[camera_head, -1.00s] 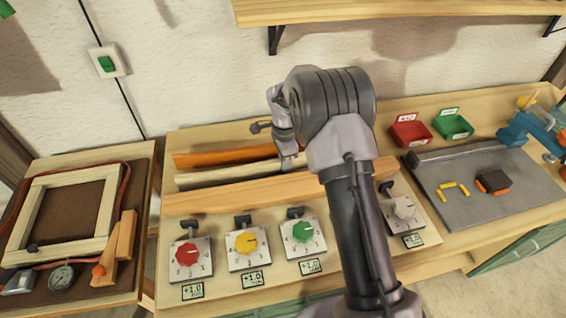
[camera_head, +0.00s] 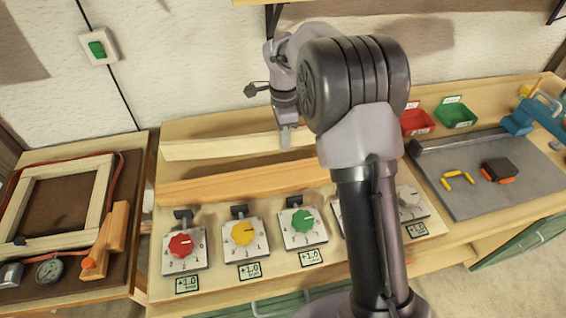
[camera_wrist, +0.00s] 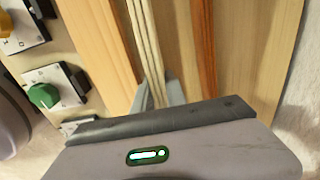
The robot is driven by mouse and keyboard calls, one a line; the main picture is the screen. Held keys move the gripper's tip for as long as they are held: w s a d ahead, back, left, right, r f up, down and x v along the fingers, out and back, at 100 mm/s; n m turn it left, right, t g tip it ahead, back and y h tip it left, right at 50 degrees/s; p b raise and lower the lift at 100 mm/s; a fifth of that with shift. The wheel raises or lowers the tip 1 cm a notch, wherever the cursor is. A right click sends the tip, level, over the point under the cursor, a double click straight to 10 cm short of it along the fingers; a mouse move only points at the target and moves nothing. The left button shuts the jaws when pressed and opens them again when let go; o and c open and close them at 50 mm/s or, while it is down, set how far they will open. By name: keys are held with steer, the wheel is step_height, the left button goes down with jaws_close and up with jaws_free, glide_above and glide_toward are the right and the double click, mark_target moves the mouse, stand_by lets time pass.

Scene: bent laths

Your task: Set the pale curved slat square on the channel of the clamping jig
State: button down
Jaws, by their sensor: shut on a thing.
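The pale curved slat (camera_head: 215,148) runs left to right above the back of the bench in the head view. My gripper (camera_head: 286,138) is shut on it. In the wrist view the pale slat (camera_wrist: 148,45) passes between the fingers (camera_wrist: 158,95). Its right part is hidden behind my arm in the head view. An orange slat (camera_wrist: 204,45) lies beside it in the wrist view, and the pale slat hides it in the head view. A long wooden bar (camera_head: 240,185), seemingly part of the jig, lies in front of the pale slat. I cannot make out the channel clearly.
Red (camera_head: 181,246), yellow (camera_head: 244,234) and green (camera_head: 303,221) dials with small clamps line the bench front. A wooden frame (camera_head: 18,210) lies on the left table.

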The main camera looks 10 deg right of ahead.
step_height(320, 180, down, 7)
steer(key=b, duration=0.2)
steer(key=shift+f+b, duration=0.2)
steer(key=shift+b, duration=0.1)
steer(key=shift+f, duration=0.2)
steer(key=c, duration=1.6)
jaws_free()
